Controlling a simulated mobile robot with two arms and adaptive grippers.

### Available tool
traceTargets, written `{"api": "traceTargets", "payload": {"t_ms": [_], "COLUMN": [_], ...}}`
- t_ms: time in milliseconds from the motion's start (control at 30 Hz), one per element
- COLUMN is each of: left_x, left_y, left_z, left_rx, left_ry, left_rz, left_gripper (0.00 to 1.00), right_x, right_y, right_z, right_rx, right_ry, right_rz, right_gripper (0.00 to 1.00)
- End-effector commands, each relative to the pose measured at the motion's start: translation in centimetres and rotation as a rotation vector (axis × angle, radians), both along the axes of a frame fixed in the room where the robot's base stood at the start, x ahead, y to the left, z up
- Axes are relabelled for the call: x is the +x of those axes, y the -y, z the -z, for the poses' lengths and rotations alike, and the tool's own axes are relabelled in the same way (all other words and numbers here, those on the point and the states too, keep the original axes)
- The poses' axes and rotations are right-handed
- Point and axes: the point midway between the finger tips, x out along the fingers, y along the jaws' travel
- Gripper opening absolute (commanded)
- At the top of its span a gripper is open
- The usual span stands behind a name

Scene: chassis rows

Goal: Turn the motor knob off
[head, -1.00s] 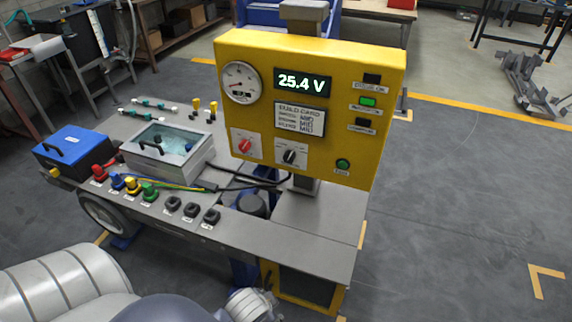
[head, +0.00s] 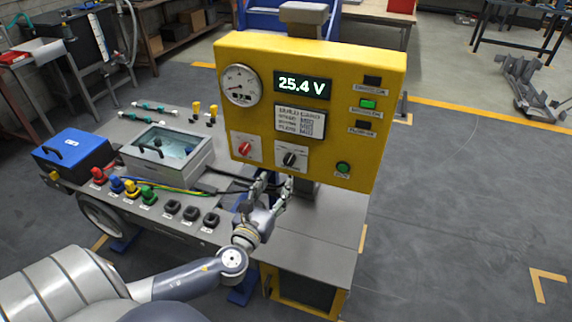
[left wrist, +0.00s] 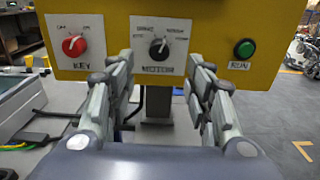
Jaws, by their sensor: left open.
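The motor knob (head: 289,159) is a black rotary knob on a white label plate, low on the yellow panel (head: 340,60). In the left wrist view the black knob (left wrist: 158,48) sits straight ahead, between and beyond my fingers, with its pointer roughly upward. My left gripper (head: 272,184) is open and empty, just below and in front of the knob, apart from it. Its two fingers also show in the left wrist view (left wrist: 160,75), spread to either side. My right gripper is not in view.
A red key knob (head: 245,148) is left of the motor knob, and a green run button (head: 343,167) is to its right. The display (head: 302,86) reads 25.4 V. A lidded clear box (head: 168,150), blue battery (head: 72,150) and coloured plugs stand on the bench at left.

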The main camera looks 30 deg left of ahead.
Motion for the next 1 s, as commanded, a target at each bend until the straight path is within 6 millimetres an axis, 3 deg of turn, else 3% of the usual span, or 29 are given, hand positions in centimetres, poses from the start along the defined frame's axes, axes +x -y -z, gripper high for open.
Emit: {"api": "traceTargets", "payload": {"t_ms": [500,700,1000], "left_x": [8.0,9.2,9.3], "left_y": [-2.0,-2.2,-2.3], "left_z": [-0.2,-0.1,0.0], "left_rx": [-0.006,-0.008,-0.008], "left_ry": [0.002,0.001,0.001], "left_rz": [-0.005,-0.003,-0.003], "left_gripper": [0.48,0.48,0.48], "right_x": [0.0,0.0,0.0], "right_y": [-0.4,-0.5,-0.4], "right_z": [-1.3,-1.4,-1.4], "right_rx": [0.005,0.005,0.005], "right_ry": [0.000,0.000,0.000], "right_rz": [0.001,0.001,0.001], "right_gripper": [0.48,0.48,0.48]}}
